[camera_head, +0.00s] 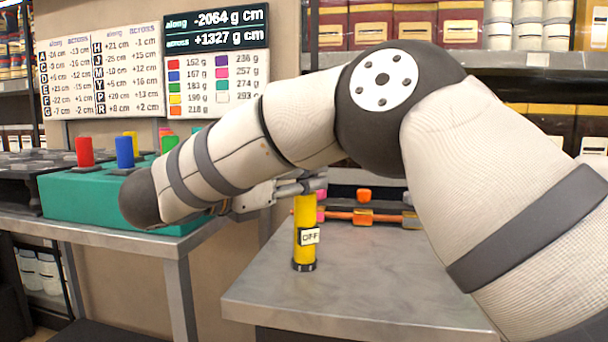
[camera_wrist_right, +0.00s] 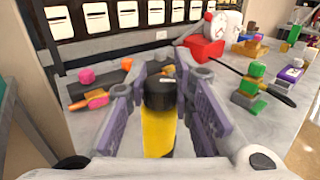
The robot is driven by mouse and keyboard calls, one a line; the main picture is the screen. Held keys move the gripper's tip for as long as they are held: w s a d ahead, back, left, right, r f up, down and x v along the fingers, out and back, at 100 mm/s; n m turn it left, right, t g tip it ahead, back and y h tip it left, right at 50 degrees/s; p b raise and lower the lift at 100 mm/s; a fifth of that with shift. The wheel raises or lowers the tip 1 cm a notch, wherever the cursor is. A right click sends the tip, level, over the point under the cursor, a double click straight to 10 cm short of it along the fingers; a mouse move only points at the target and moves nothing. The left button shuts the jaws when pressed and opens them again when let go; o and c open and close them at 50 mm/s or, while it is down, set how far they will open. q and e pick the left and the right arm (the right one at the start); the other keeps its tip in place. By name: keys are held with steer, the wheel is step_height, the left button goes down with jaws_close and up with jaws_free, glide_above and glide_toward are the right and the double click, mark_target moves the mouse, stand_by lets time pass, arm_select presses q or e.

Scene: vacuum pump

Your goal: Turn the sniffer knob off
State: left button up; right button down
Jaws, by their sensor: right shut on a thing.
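The sniffer is a yellow cylinder (camera_head: 305,225) with a black foot, standing upright on the grey table. A white tag on its side (camera_head: 310,236) reads OFF. Its black top knob (camera_wrist_right: 160,93) shows in the wrist view, with a small white mark on it; in the head view my gripper hides the top. My right gripper (camera_head: 308,187) reaches in from the left at the sniffer's top. In the wrist view its two purple-padded fingers (camera_wrist_right: 161,98) are shut on the knob, one on each side. My left gripper is in neither view.
A teal box (camera_head: 75,197) with coloured cylinders stands at left. Behind the sniffer lies a dark rack with orange and pink pieces (camera_head: 363,216). In the wrist view a red-and-white device (camera_wrist_right: 212,42) and several coloured blocks stand at right. The table front (camera_head: 375,290) is clear.

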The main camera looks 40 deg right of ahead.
steer(key=shift+f, duration=0.15)
stand_by(0.7)
steer(key=c, duration=1.3)
jaws_free()
steer(key=shift+d, duration=0.1)
steer(key=shift+c, duration=0.2)
steer(key=a, duration=1.2)
steer(key=shift+s, duration=0.3)
